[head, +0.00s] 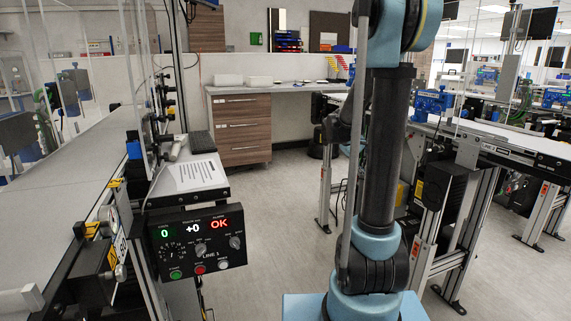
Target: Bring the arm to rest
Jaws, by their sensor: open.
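My arm stands upright at the right of centre in the head view, with blue joints and a dark grey link. It rises out of the top of the picture. My gripper is outside the picture, so its jaws and anything in them are hidden.
A belt conveyor (62,188) runs along the left, with clear guard panels above it. Its control box (196,243) reads "OK". Another conveyor (475,147) stands at the right. A wooden drawer cabinet (242,131) is at the back. The grey floor (275,215) between them is clear.

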